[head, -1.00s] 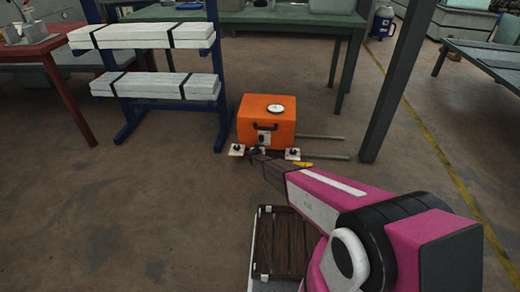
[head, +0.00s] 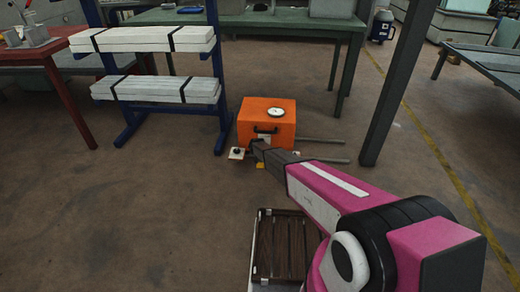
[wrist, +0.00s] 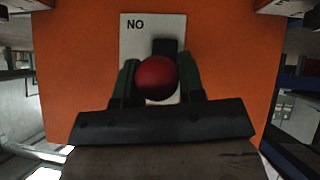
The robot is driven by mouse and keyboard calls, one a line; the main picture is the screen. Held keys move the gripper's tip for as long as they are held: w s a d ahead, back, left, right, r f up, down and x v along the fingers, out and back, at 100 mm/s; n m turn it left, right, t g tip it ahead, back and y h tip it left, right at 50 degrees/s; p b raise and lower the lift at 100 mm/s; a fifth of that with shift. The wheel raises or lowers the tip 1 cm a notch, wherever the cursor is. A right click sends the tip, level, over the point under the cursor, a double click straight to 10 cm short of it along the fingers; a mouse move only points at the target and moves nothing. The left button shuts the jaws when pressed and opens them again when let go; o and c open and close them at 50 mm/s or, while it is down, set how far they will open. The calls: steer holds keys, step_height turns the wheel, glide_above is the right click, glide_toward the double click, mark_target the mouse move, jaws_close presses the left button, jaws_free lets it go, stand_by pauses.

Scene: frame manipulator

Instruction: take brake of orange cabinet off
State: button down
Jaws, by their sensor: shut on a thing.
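The orange cabinet (head: 266,116) stands on the floor, with a round white dial on top and a dark handle on its front. In the wrist view its orange face (wrist: 75,60) fills most of the picture. A white plate marked "NO" (wrist: 135,35) is fixed on that face. A red ball knob (wrist: 156,77), with a dark block behind it, sits in front of the plate. My gripper (wrist: 157,85) has its two dark green fingers on either side of the red knob, closed on it. In the head view my gripper (head: 258,148) is at the cabinet's front, and the arm hides part of the front.
Two grey rods (head: 322,160) extend right from the cabinet. A white plate with a dark knob (head: 237,153) is at its lower left. A blue rack (head: 217,75) with white planks stands left, and a green table (head: 260,20) behind. Floor to the front left is clear.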

steer(key=shift+w+a+r+g, duration=0.15)
steer(key=shift+r+g, duration=0.25)
steer(key=shift+g, duration=0.2)
steer(key=shift+r, duration=0.1)
steer(key=c, duration=0.8)
jaws_free()
steer(key=shift+o, duration=0.2)
steer(key=v, duration=1)
steer(key=shift+r, duration=0.4)
